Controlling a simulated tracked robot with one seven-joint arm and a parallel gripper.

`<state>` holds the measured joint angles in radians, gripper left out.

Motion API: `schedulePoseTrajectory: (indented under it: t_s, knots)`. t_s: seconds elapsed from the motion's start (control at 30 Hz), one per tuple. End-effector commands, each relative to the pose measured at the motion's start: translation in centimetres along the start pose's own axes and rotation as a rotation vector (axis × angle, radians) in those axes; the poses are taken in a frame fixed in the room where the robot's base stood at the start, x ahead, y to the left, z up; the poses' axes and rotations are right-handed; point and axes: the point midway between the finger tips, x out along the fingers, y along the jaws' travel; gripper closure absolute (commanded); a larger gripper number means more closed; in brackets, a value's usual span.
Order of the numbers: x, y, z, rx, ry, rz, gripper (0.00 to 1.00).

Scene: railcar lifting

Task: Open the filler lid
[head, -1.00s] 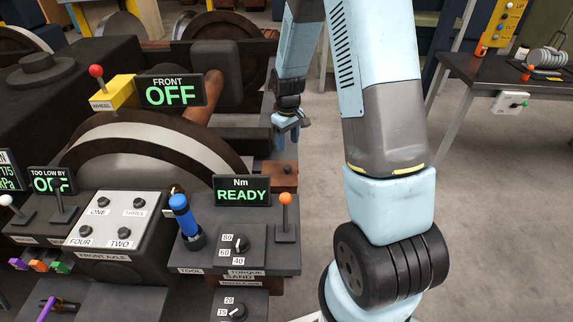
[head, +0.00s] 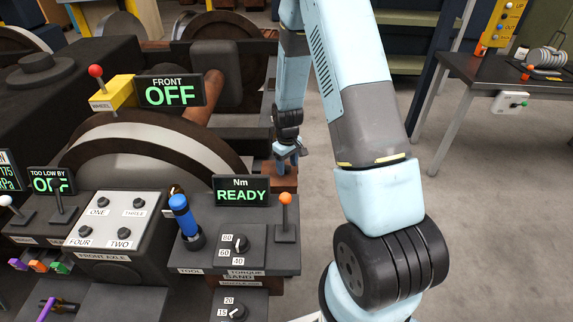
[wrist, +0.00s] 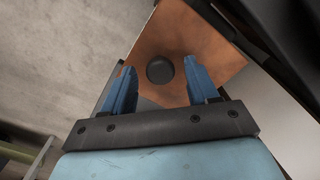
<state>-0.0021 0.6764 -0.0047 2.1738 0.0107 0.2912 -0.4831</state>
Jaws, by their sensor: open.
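A brown box top, which looks like the filler lid (wrist: 190,30), fills the middle of the wrist view with a round black knob (wrist: 160,69) on it. In the head view the brown box (head: 283,183) stands beside the dark machine, and its knob is hidden behind my gripper (head: 286,160). My gripper (wrist: 160,68) is open and empty, pointing down over the box. In the wrist view its two blue fingers appear on either side of the knob, with gaps to both. I cannot tell how far above the knob the fingertips are.
The dark machine with large wheels (head: 120,150) lies left of the box. A control panel with a READY display (head: 241,191), a blue tool (head: 184,218) and an orange-topped lever (head: 285,199) stands in front. Open floor (head: 500,220) lies to the right, with a black table (head: 500,80) behind.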

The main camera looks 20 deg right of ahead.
Motion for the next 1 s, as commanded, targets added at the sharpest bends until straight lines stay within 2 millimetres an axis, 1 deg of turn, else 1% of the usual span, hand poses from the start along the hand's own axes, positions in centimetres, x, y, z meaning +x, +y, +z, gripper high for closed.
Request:
schedulePoseTrajectory:
  t_s: [0.13,0.73,0.77,0.97,1.0]
  knots:
    - [-0.01,-0.01,-0.01,0.000,0.000,0.000,0.41]
    - [-0.03,0.00,-0.01,0.000,0.000,0.000,0.99]
    - [-0.03,0.01,-0.01,0.000,0.000,0.001,1.00]
    - [-0.03,0.03,-0.01,0.000,0.000,0.001,1.00]
    - [-0.04,-0.28,-0.18,0.000,0.000,0.001,1.00]
